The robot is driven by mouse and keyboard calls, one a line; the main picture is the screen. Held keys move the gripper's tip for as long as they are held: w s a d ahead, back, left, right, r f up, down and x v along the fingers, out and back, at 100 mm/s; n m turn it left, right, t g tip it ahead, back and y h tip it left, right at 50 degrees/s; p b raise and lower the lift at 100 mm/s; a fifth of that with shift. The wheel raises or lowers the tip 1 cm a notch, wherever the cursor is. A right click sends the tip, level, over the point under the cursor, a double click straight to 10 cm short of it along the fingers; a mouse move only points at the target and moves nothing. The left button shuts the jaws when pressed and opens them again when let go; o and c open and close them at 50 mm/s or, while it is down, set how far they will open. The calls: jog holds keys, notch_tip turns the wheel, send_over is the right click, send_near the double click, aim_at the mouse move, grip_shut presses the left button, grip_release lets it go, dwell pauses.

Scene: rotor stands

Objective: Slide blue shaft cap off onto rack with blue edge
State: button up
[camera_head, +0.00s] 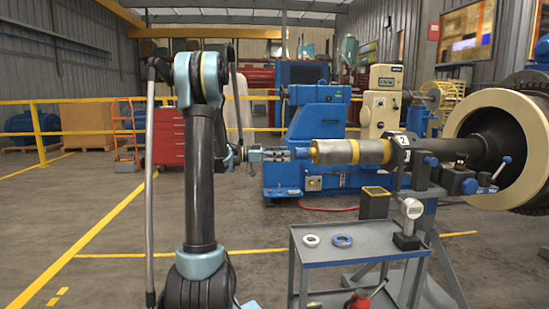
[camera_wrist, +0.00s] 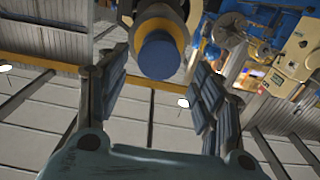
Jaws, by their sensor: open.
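The blue shaft cap (camera_wrist: 160,55) shows as a round blue end in the wrist view, in front of a yellow band on the shaft. My gripper (camera_wrist: 160,72) is open, with one finger on each side of the cap and visible gaps between. In the head view my gripper (camera_head: 285,154) points right at the left end of the grey, yellow-banded shaft (camera_head: 338,152); the cap is hard to make out there. A grey cart shelf with a blue front edge (camera_head: 372,258) stands below the shaft, possibly the rack.
On the shelf lie a white ring (camera_head: 311,240) and a blue ring (camera_head: 342,240), beside a dial gauge (camera_head: 408,222). A stand (camera_head: 400,152) supports the shaft. A large cream-rimmed rotor (camera_head: 472,140) is at right. A blue machine (camera_head: 318,118) stands behind.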

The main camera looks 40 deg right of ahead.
aim_at(296, 153)
jog(key=shift+x, duration=3.15)
jog(key=shift+c, duration=0.6)
jog(key=c, duration=0.7)
jog(key=shift+r, duration=0.1)
jog(key=shift+c, duration=0.2)
jog(key=shift+w+a, duration=0.1)
jog(key=shift+a, duration=0.05)
jog(key=v, duration=0.7)
jog(key=shift+a, duration=0.35)
jog(key=shift+w, duration=0.15)
